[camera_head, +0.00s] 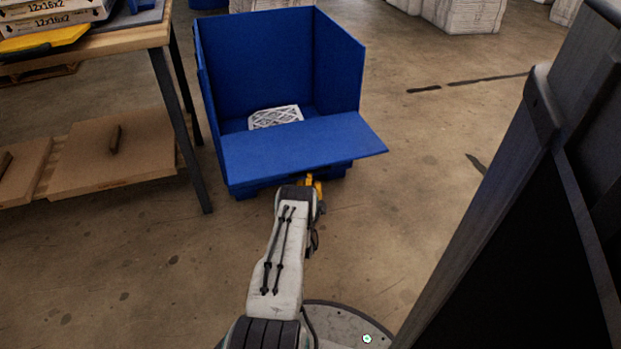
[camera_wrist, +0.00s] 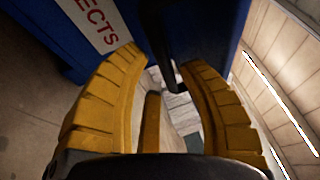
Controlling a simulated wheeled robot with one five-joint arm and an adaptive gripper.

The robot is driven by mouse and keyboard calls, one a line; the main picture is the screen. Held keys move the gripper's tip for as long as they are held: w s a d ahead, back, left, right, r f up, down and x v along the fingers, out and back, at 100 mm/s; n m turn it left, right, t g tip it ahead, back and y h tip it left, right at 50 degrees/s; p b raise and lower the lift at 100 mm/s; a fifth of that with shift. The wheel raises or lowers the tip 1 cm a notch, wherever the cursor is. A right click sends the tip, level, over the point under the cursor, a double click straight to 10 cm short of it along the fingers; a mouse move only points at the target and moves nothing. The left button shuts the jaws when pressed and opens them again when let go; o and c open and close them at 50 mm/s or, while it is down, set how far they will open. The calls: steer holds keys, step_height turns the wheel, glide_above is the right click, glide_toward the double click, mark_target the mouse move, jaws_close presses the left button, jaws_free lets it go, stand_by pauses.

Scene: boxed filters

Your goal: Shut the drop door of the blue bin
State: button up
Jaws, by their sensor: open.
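The blue bin (camera_head: 255,60) stands on the floor ahead, its front open. Its drop door (camera_head: 295,147) is down, sticking out towards me like a shelf, roughly level. A white pleated filter (camera_head: 275,117) lies inside the bin behind the door. My gripper (camera_head: 313,186) is mostly hidden behind my wrist, low at the door's front edge and partly under it. In the wrist view, my gripper (camera_wrist: 163,60) has its yellow fingers spread, with blue bin panels and a white label (camera_wrist: 98,22) reading "ECTS" beyond them. Whether a finger touches the door is unclear.
A workbench (camera_head: 120,40) with boxes and a yellow item stands left of the bin, a dark leg close to it. White wrapped stacks (camera_head: 460,14) are far behind. Floor right of the bin is clear.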

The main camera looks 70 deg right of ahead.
steer(key=shift+b+x, duration=1.25)
steer(key=shift+x, duration=0.75)
steer(key=shift+o, duration=0.3)
jaws_close()
